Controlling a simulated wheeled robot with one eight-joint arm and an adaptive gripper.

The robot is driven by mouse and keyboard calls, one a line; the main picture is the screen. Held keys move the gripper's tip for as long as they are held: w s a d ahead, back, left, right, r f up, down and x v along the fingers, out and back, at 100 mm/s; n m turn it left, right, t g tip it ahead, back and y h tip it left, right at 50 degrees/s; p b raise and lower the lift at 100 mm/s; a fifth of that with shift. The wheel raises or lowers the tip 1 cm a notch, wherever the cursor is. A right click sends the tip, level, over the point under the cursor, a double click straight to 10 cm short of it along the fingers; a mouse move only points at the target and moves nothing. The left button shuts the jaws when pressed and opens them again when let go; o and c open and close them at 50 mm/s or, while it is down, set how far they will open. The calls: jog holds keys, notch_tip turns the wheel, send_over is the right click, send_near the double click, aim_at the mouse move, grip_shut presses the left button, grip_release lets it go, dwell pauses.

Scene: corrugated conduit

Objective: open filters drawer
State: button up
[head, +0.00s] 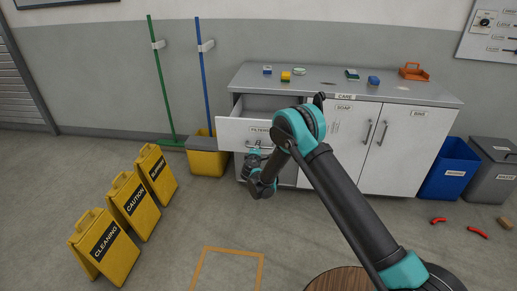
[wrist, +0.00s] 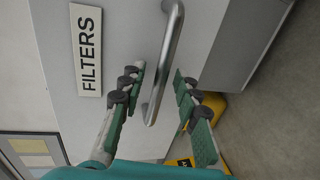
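The filters drawer (head: 232,129) is the top left drawer of the white cabinet. It stands pulled out, with its inside showing from above in the head view. Its front, with the FILTERS label (wrist: 86,50), fills much of the wrist view. The metal bar handle (wrist: 170,45) runs between the fingers of my gripper (wrist: 159,76). The fingers are spread, one on each side of the bar, with gaps visible. In the head view my gripper (head: 254,152) is at the drawer front, and my arm hides part of the front and handle.
The cabinet top (head: 325,86) holds small items and an orange caddy (head: 413,73). A yellow bucket (head: 207,158) stands left of the drawer. Yellow floor signs (head: 104,246) stand at left. Blue (head: 449,168) and grey (head: 490,172) bins stand at right. The floor in front is mostly clear.

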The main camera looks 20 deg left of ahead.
jog(key=v, duration=1.1)
jog(key=shift+s, duration=0.25)
jog(key=shift+d, duration=0.1)
jog(key=w+d+r+m+g+h, duration=0.2)
jog(key=d+r+m, duration=0.25)
jog(key=d, duration=0.85)
jog(key=w+d+r+m+g+h, duration=0.1)
jog(key=w+d+r+m+h, duration=0.35)
jog(key=d, duration=0.85)
jog(key=s+d+r+m+g, duration=0.2)
jog(key=s+d, duration=0.3)
jog(key=d, duration=0.4)
jog(key=s+d+r+m+g, duration=0.2)
jog(key=s+d, duration=0.3)
jog(key=d, duration=0.4)
jog(key=s+d+f+m+g+y, duration=0.1)
jog(key=s+d+m, duration=0.3)
jog(key=s, duration=0.8)
jog(key=s+d+f+m+g+y, duration=0.1)
jog(key=s+d+m+g+y, duration=0.1)
jog(key=s+d, duration=0.6)
jog(key=s+m+g, duration=0.1)
jog(key=s, duration=0.4)
jog(key=shift+f+m, duration=0.3)
jog(key=shift+m, duration=0.1)
